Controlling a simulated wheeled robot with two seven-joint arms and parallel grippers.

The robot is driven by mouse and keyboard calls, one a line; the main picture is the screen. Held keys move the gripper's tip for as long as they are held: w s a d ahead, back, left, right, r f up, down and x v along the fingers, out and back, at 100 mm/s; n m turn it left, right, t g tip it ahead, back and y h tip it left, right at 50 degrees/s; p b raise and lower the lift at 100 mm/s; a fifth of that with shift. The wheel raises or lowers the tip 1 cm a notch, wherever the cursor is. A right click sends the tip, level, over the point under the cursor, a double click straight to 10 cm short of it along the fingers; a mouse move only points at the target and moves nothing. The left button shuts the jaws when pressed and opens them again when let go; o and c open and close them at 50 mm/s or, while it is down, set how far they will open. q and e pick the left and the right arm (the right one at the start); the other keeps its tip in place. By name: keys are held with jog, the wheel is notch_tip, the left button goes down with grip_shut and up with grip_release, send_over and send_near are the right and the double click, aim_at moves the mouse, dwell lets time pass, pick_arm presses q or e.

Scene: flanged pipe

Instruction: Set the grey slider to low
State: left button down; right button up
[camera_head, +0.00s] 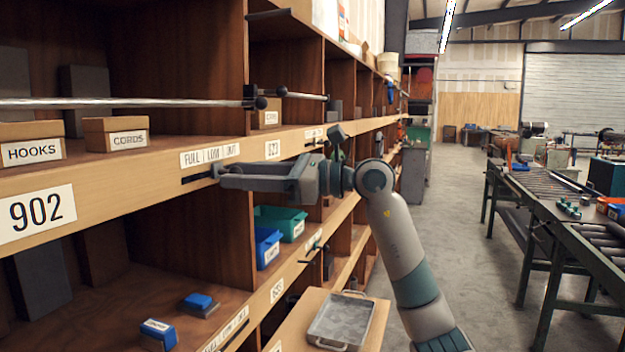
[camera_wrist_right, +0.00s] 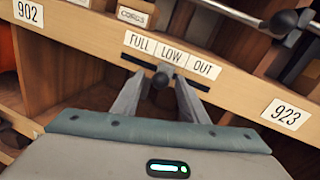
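The slider's dark grey knob (camera_wrist_right: 160,80) sits in a dark slot under a FULL / LOW / OUT label (camera_wrist_right: 172,56) on a wooden shelf edge. The knob stands roughly below the word LOW. In the head view the same label (camera_head: 210,154) is on the upper shelf edge, with part of the slot (camera_head: 197,178) showing left of my fingertips. My right gripper (camera_head: 217,170) reaches the shelf edge from the right. In the wrist view its two fingers (camera_wrist_right: 161,77) are apart on either side of the knob, seemingly with small gaps; contact is unclear. My left gripper is not in view.
A metal rail (camera_head: 130,103) with dark end knobs runs above the shelf edge. Boxes marked HOOKS (camera_head: 30,151) and CORDS (camera_head: 115,138) stand on that shelf. Blue (camera_head: 267,244) and green (camera_head: 280,221) bins are below. A metal tray (camera_head: 342,320) lies lower right; the aisle floor is clear.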

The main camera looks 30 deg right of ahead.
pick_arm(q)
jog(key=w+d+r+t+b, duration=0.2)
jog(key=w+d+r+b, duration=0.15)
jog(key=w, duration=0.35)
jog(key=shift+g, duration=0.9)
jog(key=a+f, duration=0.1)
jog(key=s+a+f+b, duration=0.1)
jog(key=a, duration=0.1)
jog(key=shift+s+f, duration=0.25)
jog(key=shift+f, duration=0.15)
pick_arm(e)
jog(key=v, duration=1.6)
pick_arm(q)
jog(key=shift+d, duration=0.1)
